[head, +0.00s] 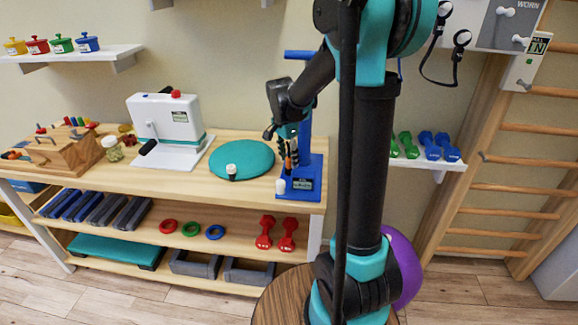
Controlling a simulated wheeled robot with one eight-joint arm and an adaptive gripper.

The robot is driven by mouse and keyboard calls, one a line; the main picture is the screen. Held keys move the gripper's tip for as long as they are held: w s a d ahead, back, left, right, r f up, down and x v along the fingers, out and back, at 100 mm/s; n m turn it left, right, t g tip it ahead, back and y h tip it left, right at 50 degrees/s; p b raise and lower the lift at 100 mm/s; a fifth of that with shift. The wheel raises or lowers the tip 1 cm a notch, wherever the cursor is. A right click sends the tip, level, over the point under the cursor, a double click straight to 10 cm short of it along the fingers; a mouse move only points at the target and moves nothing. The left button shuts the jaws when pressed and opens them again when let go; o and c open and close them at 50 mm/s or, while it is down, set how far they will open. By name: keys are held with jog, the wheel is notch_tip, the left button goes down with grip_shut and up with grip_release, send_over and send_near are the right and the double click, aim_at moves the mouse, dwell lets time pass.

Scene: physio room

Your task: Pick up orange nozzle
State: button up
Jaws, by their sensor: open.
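A small orange piece, which looks like the orange nozzle (288,163), shows at the blue stand on the right end of the wooden bench. It is thin and upright, and its lower end is hard to make out. My gripper (287,152) points down just above and around it, with its dark fingers overlapping the orange piece in the picture. The gripper is open. I cannot tell whether a finger touches the nozzle. My arm hides part of the stand's surroundings.
The blue stand (307,170) rises behind my gripper, with a white knob (281,186) at its base. A teal disc (255,160) with a white-topped piece (231,170) lies to the left. A white device (170,125) and a wooden block set (62,150) stand farther left.

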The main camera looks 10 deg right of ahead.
jog(key=shift+f, duration=0.5)
grip_shut()
jog(key=shift+r, duration=0.2)
